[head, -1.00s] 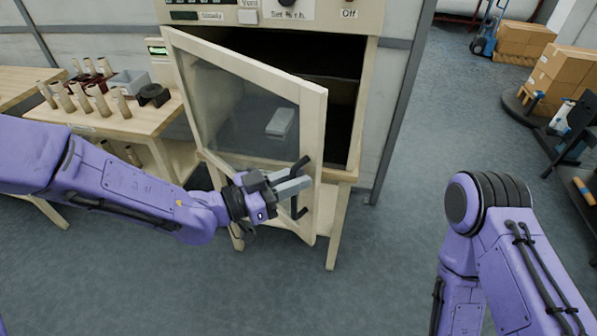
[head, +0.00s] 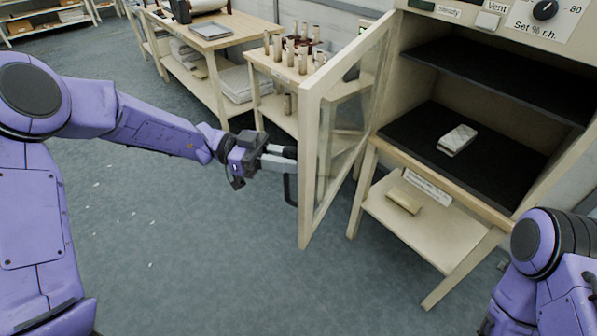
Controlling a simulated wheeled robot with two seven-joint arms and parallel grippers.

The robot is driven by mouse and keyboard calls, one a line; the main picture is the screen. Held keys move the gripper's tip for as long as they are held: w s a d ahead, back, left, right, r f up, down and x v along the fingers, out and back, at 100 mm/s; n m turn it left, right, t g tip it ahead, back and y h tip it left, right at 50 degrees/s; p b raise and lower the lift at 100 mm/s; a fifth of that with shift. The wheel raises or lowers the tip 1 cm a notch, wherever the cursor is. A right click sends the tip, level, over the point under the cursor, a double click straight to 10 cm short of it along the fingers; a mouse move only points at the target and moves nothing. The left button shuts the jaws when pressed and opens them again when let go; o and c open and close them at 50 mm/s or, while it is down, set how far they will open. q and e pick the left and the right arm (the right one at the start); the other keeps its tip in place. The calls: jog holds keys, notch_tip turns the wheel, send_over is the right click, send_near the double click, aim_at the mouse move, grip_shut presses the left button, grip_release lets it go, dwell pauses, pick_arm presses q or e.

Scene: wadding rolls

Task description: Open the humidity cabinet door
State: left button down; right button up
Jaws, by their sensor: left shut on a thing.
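The humidity cabinet (head: 450,19) stands at the right on a wooden stand. Its cream-framed glass door (head: 311,150) is hinged on the left and stands wide open, its free edge toward me. My left gripper (head: 288,158) is shut on the dark door handle (head: 290,188) at the outer face of the door. The fingertips are partly hidden by the handle and door edge. Inside the cabinet are dark shelves (head: 500,78), and a small pale packet (head: 457,140) lies on the lower one. My right arm shows at the lower right, but its gripper is out of view.
A wooden table (head: 270,68) with several pale rolls (head: 302,60) stands behind the door. Another bench (head: 215,36) is farther left. A small block (head: 404,200) lies on the stand's lower shelf (head: 430,228). The floor in front is clear.

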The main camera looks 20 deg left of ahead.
pick_arm(q)
jog(key=shift+w+a+g, duration=0.25)
jog(key=shift+a+g, duration=0.05)
jog(key=shift+a, duration=0.55)
jog(key=c, duration=1.2)
grip_release()
jog(key=shift+c, duration=0.2)
jog(key=a+b, duration=1)
jog(key=b, duration=0.1)
jog(key=shift+w+a, duration=0.15)
jog(key=shift+a, duration=0.1)
